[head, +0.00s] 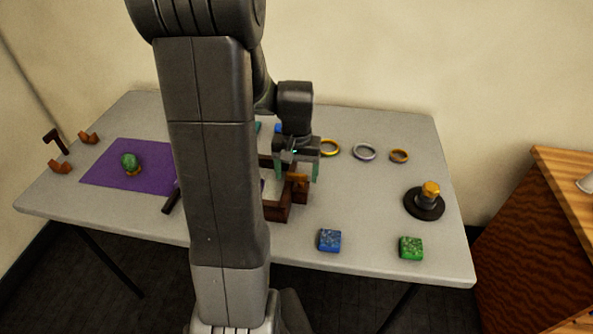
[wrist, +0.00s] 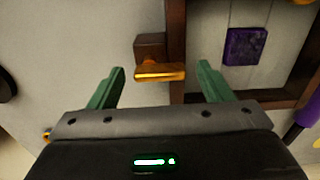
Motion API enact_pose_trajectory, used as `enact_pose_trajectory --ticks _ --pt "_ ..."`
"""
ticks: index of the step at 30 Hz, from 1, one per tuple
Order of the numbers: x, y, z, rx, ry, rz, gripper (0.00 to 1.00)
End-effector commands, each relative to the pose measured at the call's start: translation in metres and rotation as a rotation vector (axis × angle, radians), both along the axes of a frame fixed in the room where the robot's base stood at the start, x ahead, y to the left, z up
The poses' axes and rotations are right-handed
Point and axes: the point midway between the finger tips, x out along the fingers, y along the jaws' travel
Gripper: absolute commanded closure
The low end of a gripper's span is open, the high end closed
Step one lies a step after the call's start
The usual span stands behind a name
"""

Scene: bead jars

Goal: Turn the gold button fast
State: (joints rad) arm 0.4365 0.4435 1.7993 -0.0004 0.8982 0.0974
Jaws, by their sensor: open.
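The gold button (wrist: 158,74) is a short flat bar beside a brown block (wrist: 150,46) in the wrist view. Its right end reaches to the dark brown wooden frame (wrist: 176,30). In the head view the gold button (head: 297,178) shows small at the wooden frame, partly hidden by my gripper and arm. My gripper (wrist: 161,70) is open, its green fingers on the left and right of the gold button, with gaps on both sides. In the head view my gripper (head: 299,168) hangs over the frame at the table's middle.
A purple square (wrist: 245,46) lies inside the frame. Rings (head: 364,152) lie behind; a black disc with a gold-topped knob (head: 424,203) is at right. Blue (head: 330,240) and green (head: 411,248) blocks are in front. A purple mat (head: 105,165) is left. My arm hides part of the table.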

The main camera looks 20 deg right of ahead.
Motion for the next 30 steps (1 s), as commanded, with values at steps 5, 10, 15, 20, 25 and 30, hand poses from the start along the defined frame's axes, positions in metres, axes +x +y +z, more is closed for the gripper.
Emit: enact_pose_trajectory --ticks 5,10,15,20,25,30 --pt "0.000 0.000 0.004 -0.001 -0.002 -0.001 0.27" --pt "0.001 0.000 0.029 -0.002 -0.005 -0.001 0.27" --pt "0.001 0.000 0.069 -0.002 -0.006 -0.001 0.27" --pt "0.001 0.000 0.104 -0.002 -0.005 0.000 0.27" --pt "0.001 0.000 0.128 -0.002 -0.003 0.000 0.27" --pt "0.000 0.000 0.138 0.000 0.000 0.000 0.27"
